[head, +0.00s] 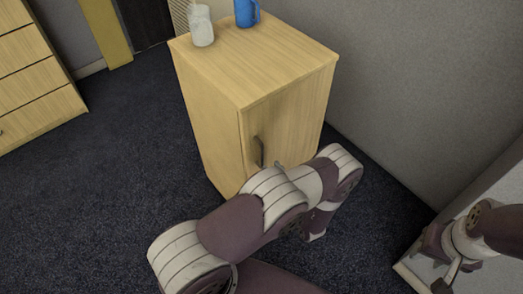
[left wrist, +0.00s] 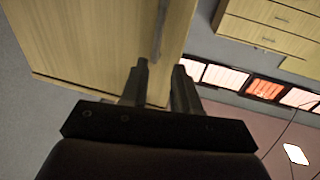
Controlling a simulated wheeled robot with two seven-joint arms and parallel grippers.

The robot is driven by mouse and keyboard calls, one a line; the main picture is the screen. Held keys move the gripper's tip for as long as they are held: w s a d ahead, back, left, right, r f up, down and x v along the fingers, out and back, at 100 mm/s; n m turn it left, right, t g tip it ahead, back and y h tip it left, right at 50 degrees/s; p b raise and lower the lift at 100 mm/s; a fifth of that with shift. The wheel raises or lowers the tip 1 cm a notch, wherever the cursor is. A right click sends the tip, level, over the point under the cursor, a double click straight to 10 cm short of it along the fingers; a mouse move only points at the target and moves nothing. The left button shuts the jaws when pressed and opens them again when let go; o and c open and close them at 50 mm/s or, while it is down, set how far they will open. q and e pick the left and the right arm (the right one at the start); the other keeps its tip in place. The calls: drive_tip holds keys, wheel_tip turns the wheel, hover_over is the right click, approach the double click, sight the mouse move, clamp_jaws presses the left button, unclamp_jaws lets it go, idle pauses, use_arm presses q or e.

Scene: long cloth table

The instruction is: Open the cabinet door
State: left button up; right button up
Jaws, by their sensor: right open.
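The light-wood cabinet (head: 210,125) stands in the middle of the head view. Its door (head: 300,115) is on the face at right and looks shut, though my left arm covers its lower part. A dark upright handle (head: 259,152) sits near the door's left edge. The handle also shows in the left wrist view (left wrist: 160,30), just beyond the fingertips. My left gripper (left wrist: 160,78) is open, with a gap between its fingers and nothing clearly held; contact with the handle cannot be told. My right gripper (head: 447,276) is open at the lower right, away from the cabinet.
A white jar (head: 201,27) and a blue mug (head: 246,13) stand on the cabinet top. A grey wall (head: 430,90) runs along the right. A wooden drawer unit (head: 35,85) is at the left. Dark carpet (head: 125,150) is clear left of the cabinet.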

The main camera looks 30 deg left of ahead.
sight(262, 150)
use_arm(q)
drive_tip(key=x, duration=0.9)
drive_tip(key=shift+w+d+p, duration=0.1)
drive_tip(key=shift+w+p, duration=0.2)
drive_tip(key=shift+p, duration=0.05)
drive_tip(key=shift+f, duration=0.1)
clamp_jaws()
